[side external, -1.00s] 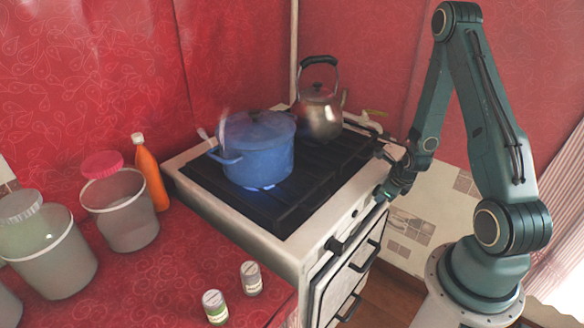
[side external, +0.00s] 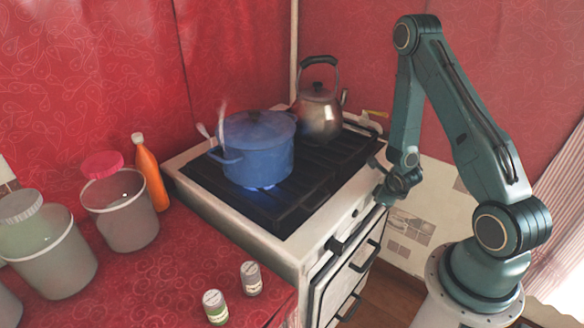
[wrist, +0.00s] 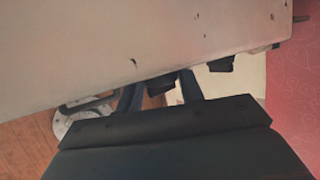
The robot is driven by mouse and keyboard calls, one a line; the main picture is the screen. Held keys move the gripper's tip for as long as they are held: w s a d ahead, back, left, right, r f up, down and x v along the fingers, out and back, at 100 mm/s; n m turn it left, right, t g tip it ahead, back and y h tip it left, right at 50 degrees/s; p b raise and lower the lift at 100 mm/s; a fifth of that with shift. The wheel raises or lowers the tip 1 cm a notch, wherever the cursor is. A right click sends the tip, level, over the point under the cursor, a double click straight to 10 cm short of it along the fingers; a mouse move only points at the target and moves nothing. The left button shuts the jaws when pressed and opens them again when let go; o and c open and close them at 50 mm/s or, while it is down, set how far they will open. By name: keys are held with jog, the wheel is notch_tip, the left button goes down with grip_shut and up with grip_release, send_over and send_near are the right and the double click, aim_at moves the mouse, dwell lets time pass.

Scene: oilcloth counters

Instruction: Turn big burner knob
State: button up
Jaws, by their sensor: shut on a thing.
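My gripper (side external: 382,196) is at the front panel of the white stove (side external: 300,248), near its right end. In the wrist view my gripper's dark fingers (wrist: 160,92) reach under the panel edge and close around a small dark piece (wrist: 158,84), which appears to be a burner knob. The fingers and the wrist hide most of it, so its size and angle cannot be read. Another dark knob (wrist: 220,64) shows to the right in the wrist view. A black knob (side external: 335,244) sits at the near end of the panel in the side view.
A blue pot (side external: 258,150) stands over a lit blue flame (side external: 262,188). A metal kettle (side external: 318,115) stands behind it. Oven handles (side external: 362,256) jut out below the panel. Jars, an orange bottle (side external: 150,172) and small shakers (side external: 215,306) stand on the red counter at left.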

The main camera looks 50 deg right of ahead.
jog(key=o, duration=1)
jog(key=shift+d+y, duration=0.2)
jog(key=shift+y, duration=0.5)
